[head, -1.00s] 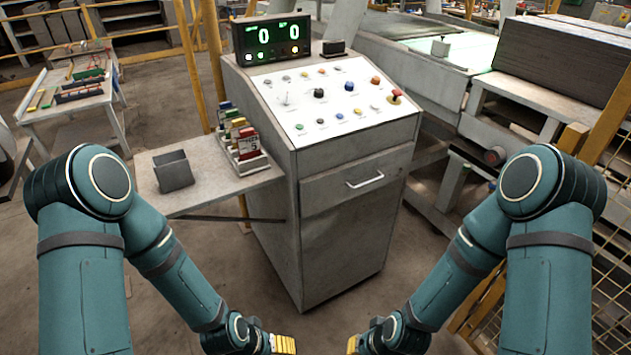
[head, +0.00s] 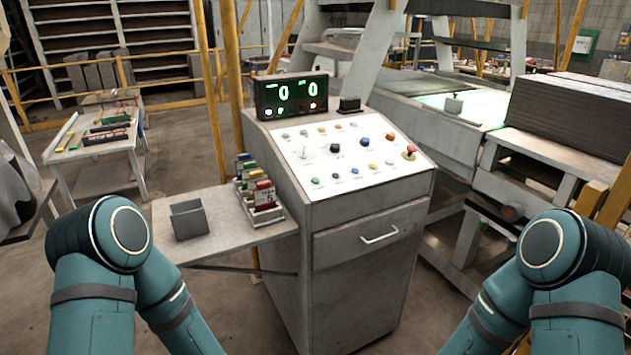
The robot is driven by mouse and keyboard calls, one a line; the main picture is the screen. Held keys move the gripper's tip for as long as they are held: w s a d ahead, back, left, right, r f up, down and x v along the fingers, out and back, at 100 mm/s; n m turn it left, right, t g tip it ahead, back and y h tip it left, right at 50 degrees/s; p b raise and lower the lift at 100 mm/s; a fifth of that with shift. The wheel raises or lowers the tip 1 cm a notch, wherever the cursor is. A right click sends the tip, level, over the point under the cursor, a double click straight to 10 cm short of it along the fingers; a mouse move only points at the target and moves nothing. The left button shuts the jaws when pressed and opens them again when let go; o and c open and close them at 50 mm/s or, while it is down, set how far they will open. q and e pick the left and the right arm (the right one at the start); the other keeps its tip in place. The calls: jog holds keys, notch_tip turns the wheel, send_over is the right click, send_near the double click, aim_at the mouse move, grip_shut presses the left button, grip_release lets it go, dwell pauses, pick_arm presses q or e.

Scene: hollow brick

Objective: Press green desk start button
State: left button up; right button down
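The control desk (head: 365,215) stands in the middle of the head view, with a sloped white panel (head: 300,160) full of small buttons and knobs. A small green button (head: 315,181) sits at the panel's front left corner. Blue, black, yellow, orange and white controls share the panel, and a red mushroom button (head: 410,152) is at its right end. Button labels are too small to read. Both my arms reach in from the bottom corners, but both grippers are below the picture edge and out of view. Nothing of mine touches the desk.
A display (head: 290,96) showing two zeros stands on the desk's back edge. A side shelf (head: 228,232) on the left carries a grey open bin (head: 189,220) and a card rack (head: 262,210). A machine with stacked boards (head: 575,115) stands on the right.

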pick_arm(q)
grip_shut()
dwell(1.0)
